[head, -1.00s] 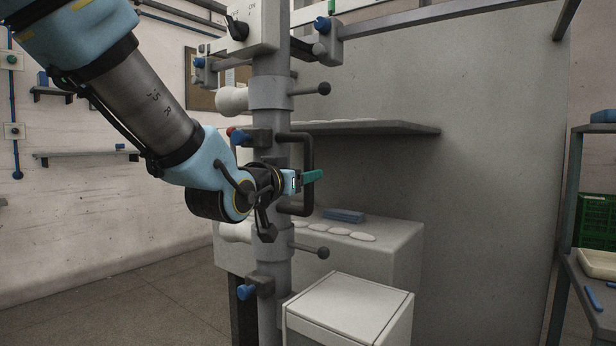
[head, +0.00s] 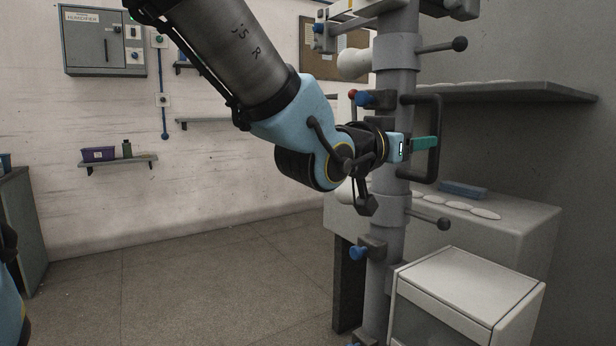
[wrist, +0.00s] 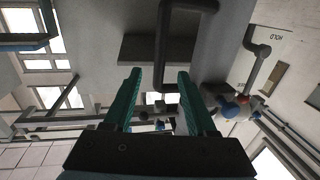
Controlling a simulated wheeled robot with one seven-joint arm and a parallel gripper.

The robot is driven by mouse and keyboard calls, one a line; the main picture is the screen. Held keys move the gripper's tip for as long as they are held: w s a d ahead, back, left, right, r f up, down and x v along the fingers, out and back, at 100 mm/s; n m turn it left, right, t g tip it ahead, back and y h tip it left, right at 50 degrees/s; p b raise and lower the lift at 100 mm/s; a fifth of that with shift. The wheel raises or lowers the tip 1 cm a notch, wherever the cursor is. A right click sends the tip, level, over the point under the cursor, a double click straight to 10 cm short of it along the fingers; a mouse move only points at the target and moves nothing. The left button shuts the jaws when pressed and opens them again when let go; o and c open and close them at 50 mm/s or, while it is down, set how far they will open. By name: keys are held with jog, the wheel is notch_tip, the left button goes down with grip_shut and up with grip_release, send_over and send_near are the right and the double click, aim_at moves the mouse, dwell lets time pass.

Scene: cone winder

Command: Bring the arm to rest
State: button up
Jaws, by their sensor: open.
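My gripper (head: 432,142), with teal fingers, is at the end of my arm at the grey post (head: 393,100). In the head view its fingers overlap the dark U-shaped handle (head: 437,112) on the post. In the wrist view my gripper (wrist: 158,76) has its two fingers well apart. The dark handle bar (wrist: 163,50) shows in the gap between them, just ahead or between the tips; I cannot tell the depth. No held object shows. My arm reaches in from the top of the head view, bent at the wrist.
Lever knobs and blue knobs, one of them low (head: 358,253), stick out from the post. A white-topped box (head: 468,285) stands at its foot. A grey bench (head: 515,222) and shelf (head: 530,92) lie behind. The floor (head: 210,285) to the left is open.

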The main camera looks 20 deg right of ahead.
jog(key=w+a+f+n+t+y, duration=0.1)
jog(key=w+a+f+n+y, duration=0.2)
jog(key=w+a+f+y, duration=0.5)
jog(key=w+a+f+n+y, duration=0.35)
jog(key=w+a+f, duration=0.45)
jog(key=a+f, duration=0.4)
jog(key=s+a+f+n+g+y, duration=0.2)
jog(key=s+a+f, duration=0.1)
jog(key=a, duration=0.5)
jog(key=s+a+f+n+g+y, duration=0.1)
jog(key=s+a+f+n+g, duration=0.15)
jog(key=a, duration=0.45)
jog(key=s+a+f+n+g+y, duration=0.2)
jog(key=a+f, duration=0.2)
jog(key=a, duration=0.4)
notch_tip(320, 180, up, 14)
jog(key=p, duration=1.3)
jog(key=shift+f+m, duration=0.2)
jog(key=shift+m, duration=0.1)
jog(key=shift+s, duration=0.1)
